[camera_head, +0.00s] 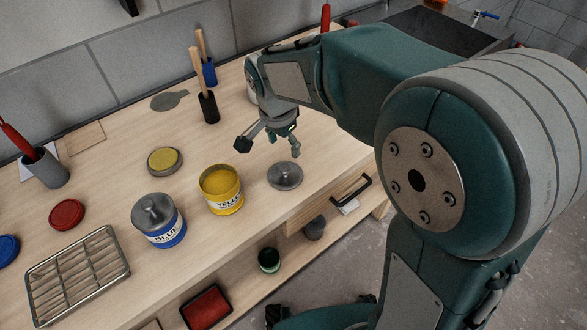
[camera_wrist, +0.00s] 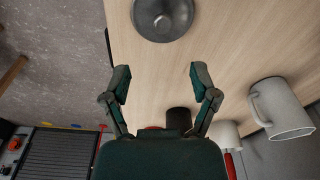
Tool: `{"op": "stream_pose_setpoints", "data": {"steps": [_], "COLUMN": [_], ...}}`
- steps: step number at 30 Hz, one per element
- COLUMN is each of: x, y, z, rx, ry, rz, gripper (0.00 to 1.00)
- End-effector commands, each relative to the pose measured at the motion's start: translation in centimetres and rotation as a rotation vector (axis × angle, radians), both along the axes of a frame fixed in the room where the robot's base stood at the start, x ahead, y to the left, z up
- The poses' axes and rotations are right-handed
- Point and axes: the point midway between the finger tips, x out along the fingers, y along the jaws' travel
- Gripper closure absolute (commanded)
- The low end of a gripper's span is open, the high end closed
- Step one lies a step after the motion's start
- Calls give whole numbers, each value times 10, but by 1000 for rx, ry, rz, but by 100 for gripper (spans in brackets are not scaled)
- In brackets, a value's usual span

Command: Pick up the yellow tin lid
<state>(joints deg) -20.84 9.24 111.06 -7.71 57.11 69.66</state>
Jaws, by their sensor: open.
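A round grey metal lid (camera_head: 285,175) with a small knob lies flat on the wooden bench, right of the open yellow tin (camera_head: 222,191). The same lid shows at the top of the wrist view (camera_wrist: 163,18), cut off by the frame edge. The tin holds yellow paint and carries a label. My gripper (camera_head: 269,150) is open and empty above the bench, behind the lid in the head view. In the wrist view my gripper's fingers (camera_wrist: 160,78) are spread apart, and the lid is beyond their tips. Nothing is between them.
A blue tin (camera_head: 160,222) with a knobbed lid stands left of the yellow tin. A yellow-topped disc (camera_head: 165,160), a red disc (camera_head: 67,214) and a wire rack (camera_head: 79,275) lie farther left. Brush holders (camera_head: 208,108) stand behind. A white mug (camera_wrist: 283,108) is at right in the wrist view.

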Motion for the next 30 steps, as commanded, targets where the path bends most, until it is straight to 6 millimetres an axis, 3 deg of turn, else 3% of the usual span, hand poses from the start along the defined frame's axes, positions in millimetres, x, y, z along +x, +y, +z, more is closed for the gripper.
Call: {"op": "stream_pose_setpoints", "data": {"steps": [4,11,19,29,30], "x": [1,3,6,7,7], "y": [-2,-8,-8,-7,-7], "z": [-27,-47,-86,-94,-94], "rx": [-1,4,1,2,2], "ry": [5,2,3,-1,-1], "rz": [1,0,0,1,1], "gripper": [24,24,24,24,37]}}
